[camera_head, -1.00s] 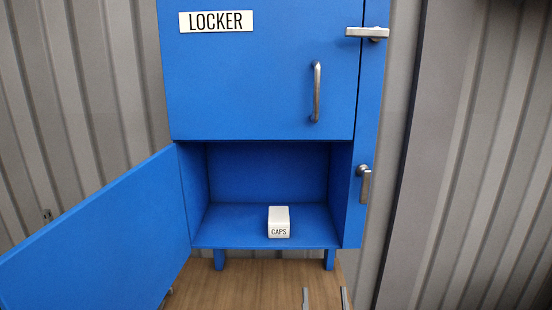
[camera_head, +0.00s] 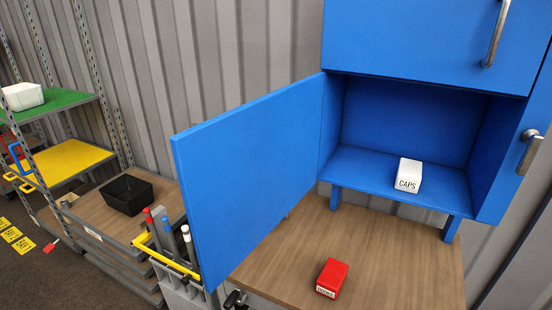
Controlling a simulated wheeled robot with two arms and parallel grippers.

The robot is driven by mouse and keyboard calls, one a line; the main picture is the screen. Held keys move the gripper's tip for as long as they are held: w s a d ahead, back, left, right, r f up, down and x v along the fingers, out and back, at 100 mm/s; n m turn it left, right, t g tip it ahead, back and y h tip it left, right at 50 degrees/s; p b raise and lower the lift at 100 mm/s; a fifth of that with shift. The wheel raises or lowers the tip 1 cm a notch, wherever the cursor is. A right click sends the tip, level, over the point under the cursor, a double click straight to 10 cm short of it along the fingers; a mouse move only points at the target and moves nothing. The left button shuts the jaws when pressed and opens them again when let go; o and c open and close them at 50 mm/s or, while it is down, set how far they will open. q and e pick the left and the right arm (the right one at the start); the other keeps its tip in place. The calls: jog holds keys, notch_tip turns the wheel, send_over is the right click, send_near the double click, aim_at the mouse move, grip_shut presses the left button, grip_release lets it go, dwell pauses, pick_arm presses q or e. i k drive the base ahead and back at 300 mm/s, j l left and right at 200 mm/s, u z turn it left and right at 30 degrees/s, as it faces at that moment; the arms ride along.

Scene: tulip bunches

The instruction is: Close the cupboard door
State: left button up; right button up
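No handle shows on the visible face of the open door. A latch (camera_head: 531,152) sits on the frame right of the compartment.
A red labelled box (camera_head: 332,278) lies on the wooden bench (camera_head: 290,250) below the cupboard. Left of the door are a yellow-railed tool holder (camera_head: 165,257), a black bin (camera_head: 126,194) and a shelf rack (camera_head: 65,165). A small dark item (camera_head: 235,299) at the bench's front is unclear.

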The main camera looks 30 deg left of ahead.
aim_at(242, 170)
jog(key=k+j, duration=0.1)
jog(key=j, duration=0.25)
jog(key=k+j+z, duration=0.15)
jog(key=j, duration=0.2)
jog(key=k+j, duration=0.1)
jog(key=j, duration=0.2)
jog(key=k+j+z, duration=0.1)
jog(key=j, duration=0.25)
jog(key=i+j+z, duration=0.1)
jog(key=i+j, duration=0.35)
jog(key=j, duration=0.2)
jog(key=i+j+z, duration=0.15)
jog(key=j, duration=0.2)
jog(key=i, duration=0.2)
